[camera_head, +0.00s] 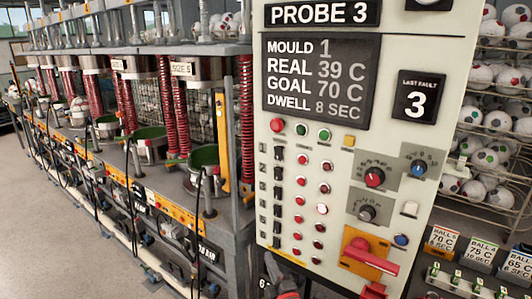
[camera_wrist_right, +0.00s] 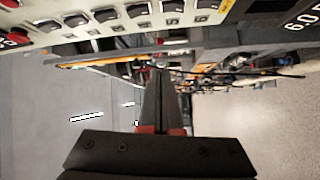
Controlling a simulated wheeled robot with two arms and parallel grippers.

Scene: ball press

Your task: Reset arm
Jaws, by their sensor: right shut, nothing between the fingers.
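My right gripper (camera_wrist_right: 158,72) points away from the camera in the right wrist view. Its dark fingers lie together with nothing between them, and red parts show at their base. The fingertips are below the edge of the control panel in that view and appear apart from it. In the head view, a dark and red shape at the bottom edge, in front of the panel's lower left, appears to be part of my right gripper (camera_head: 285,288). My left gripper is in neither view.
The control panel (camera_head: 283,222) stands close in front, with buttons, knobs and a red lever (camera_head: 370,258). Its display (camera_head: 320,80) reads mould 1, real 39 C, goal 70 C. A press row (camera_head: 150,150) runs left. Balls (camera_head: 486,158) fill racks at right. Left floor is clear.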

